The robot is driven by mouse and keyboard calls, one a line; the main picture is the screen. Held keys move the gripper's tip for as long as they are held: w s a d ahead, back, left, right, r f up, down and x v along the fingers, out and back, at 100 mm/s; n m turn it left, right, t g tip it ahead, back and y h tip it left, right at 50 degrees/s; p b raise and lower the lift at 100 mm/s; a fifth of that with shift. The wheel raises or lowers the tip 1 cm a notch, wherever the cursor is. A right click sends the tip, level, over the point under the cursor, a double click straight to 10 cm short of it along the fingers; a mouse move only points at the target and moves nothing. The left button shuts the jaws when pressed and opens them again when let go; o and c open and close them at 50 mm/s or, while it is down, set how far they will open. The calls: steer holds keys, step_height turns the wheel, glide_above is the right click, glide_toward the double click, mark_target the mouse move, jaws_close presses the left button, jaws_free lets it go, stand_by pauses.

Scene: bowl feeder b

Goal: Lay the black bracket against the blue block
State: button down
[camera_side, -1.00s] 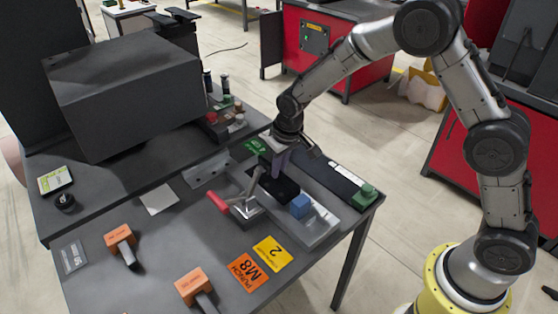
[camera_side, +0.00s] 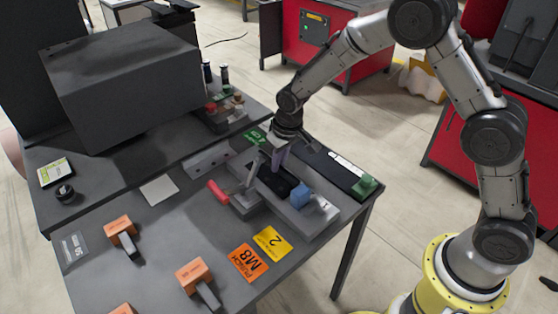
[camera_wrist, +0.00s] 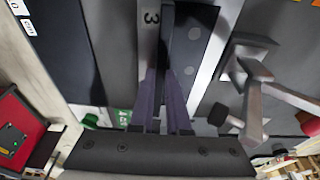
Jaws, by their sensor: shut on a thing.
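The black bracket (camera_side: 273,181) is in my gripper (camera_side: 279,158), over the grey fixture tray on the bench. The gripper points down, and its purple fingers (camera_wrist: 162,103) are shut on the bracket's upright flange. In the wrist view, the bracket's flat plate with holes (camera_wrist: 192,45) extends right of the flange. The blue block (camera_side: 299,195) sits at the near right end of the bracket. The two look very close, but I cannot tell whether they touch. The block does not show in the wrist view.
A toggle clamp with a red handle (camera_side: 217,192) stands left of the bracket, close to my fingers. A metal piece (camera_side: 323,207) lies right of the blue block. A dark strip with a green knob (camera_side: 364,186) runs behind. Orange-headed tools (camera_side: 194,275) lie at the front left.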

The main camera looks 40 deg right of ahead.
steer(key=shift+f, duration=0.15)
steer(key=c, duration=0.8)
jaws_free()
